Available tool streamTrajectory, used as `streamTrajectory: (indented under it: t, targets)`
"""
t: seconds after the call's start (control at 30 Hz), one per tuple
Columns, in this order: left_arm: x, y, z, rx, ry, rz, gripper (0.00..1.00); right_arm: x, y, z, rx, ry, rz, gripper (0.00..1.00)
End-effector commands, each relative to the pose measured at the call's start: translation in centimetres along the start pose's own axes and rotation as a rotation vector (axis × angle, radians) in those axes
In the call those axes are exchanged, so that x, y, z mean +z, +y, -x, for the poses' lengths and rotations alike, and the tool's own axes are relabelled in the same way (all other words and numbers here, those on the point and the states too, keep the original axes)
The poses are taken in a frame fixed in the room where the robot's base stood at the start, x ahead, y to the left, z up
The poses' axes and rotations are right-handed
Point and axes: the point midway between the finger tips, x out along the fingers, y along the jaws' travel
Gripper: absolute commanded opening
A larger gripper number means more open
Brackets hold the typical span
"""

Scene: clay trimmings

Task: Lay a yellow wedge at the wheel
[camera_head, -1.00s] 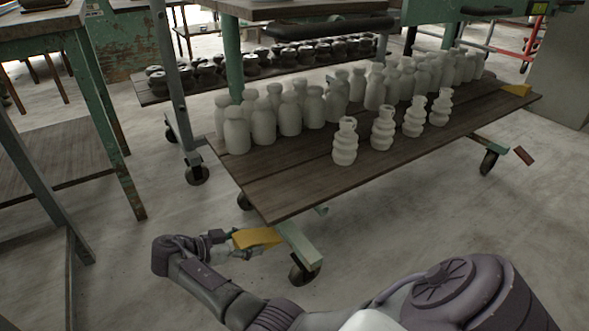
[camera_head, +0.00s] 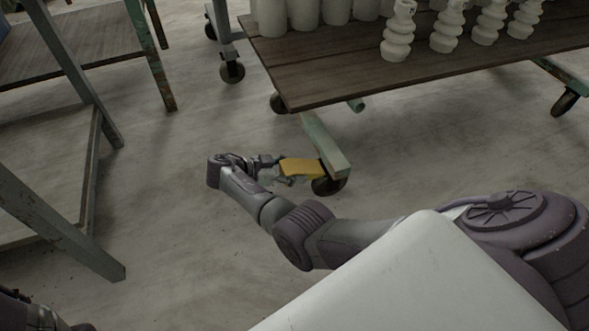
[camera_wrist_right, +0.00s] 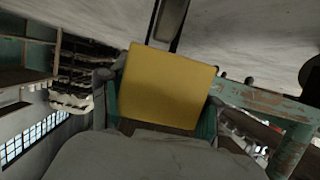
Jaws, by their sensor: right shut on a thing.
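My right gripper (camera_head: 288,170) is shut on a yellow wedge (camera_head: 302,168), low beside a caster wheel (camera_head: 330,187) of the cart. In the head view the wedge's right end meets the wheel's outline; I cannot tell whether they touch or whether the wedge rests on the floor. In the right wrist view the wedge (camera_wrist_right: 168,88) sits between the green finger pads, its broad face to the camera. A dark round shape at that view's right edge looks like the wheel (camera_wrist_right: 312,75). My left gripper is not in view.
The cart's wooden top (camera_head: 330,82) overhangs behind the wheel and carries several pale bottles and ribbed vases (camera_head: 398,32). A green cart leg bar (camera_head: 325,145) runs down to the wheel. A worn table frame (camera_head: 60,75) stands at left. The floor between is clear.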

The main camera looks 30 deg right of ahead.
Motion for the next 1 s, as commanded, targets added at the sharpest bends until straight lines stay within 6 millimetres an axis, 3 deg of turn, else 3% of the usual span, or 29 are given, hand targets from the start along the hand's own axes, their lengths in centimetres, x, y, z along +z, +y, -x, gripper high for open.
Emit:
streamTrajectory:
  t: [0.03, 0.1, 0.3, 0.53, 0.8, 1.0]
  targets:
    - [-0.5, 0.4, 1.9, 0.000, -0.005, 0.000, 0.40, 2.0, 0.0, -0.8, 0.000, 0.001, 0.000, 0.13]
    - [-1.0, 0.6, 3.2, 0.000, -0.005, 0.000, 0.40, 3.6, -0.1, -1.5, 0.000, 0.001, 0.000, 0.13]
    - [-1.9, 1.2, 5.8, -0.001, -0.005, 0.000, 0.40, 6.9, -0.1, -2.8, 0.000, 0.000, -0.001, 0.13]
    - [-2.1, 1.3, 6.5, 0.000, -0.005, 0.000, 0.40, 7.9, -0.1, -3.2, -0.001, 0.001, -0.002, 0.13]
    - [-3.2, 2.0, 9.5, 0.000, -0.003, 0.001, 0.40, 11.4, -0.1, -4.7, -0.001, 0.001, -0.002, 0.13]
    - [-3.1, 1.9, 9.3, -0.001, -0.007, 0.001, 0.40, 11.2, -0.1, -4.6, -0.001, 0.001, -0.002, 0.13]
